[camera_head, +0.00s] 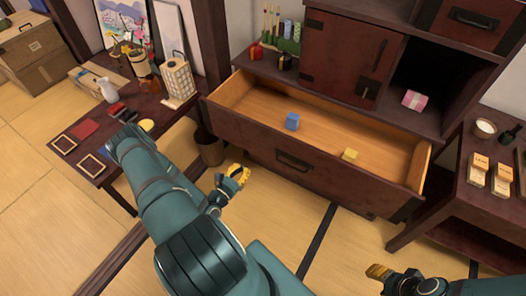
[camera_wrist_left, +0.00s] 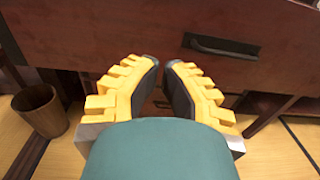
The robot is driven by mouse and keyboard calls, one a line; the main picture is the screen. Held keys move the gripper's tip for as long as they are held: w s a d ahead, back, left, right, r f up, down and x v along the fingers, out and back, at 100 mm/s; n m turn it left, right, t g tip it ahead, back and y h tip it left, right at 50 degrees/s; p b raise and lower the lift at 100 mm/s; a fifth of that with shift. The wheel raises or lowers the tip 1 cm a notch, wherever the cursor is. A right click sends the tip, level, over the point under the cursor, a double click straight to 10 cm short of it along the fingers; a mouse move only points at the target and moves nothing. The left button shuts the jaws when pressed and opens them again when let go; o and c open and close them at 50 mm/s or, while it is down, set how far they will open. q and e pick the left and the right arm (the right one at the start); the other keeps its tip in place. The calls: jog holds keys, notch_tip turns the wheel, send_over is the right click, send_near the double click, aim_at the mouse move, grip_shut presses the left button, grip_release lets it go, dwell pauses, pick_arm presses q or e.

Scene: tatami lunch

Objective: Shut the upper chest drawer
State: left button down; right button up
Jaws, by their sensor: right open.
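The wide dark red chest drawer (camera_head: 255,150) is pulled far out in the head view. Its pale wooden inside shows, with a blue cube (camera_head: 292,121) and a small yellow block (camera_head: 349,155) in it. My left gripper (camera_head: 240,172) is low in front of the drawer's left part, left of the black handle (camera_head: 294,161). In the left wrist view its yellow fingers (camera_wrist_left: 161,65) point at the drawer front, tips close together with a narrow gap and nothing seen between them. The handle (camera_wrist_left: 221,46) is ahead and to the right. My right gripper (camera_head: 380,272) is open at the bottom right, apart from the chest.
A low table (camera_head: 85,150) with frames and a lantern (camera_head: 179,79) stands at left. A waste basket (camera_head: 209,150) stands on the floor by the drawer's left end. A side table (camera_head: 457,205) with small boxes is at right. Tatami floor is free before the chest.

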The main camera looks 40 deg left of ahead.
pick_arm(q)
jog(key=b, duration=0.2)
send_near(262, 142)
jog(key=shift+y, duration=0.3)
jog(key=x, duration=0.8)
jog(key=shift+w+d+r, duration=0.15)
jog(key=shift+w+d, duration=0.05)
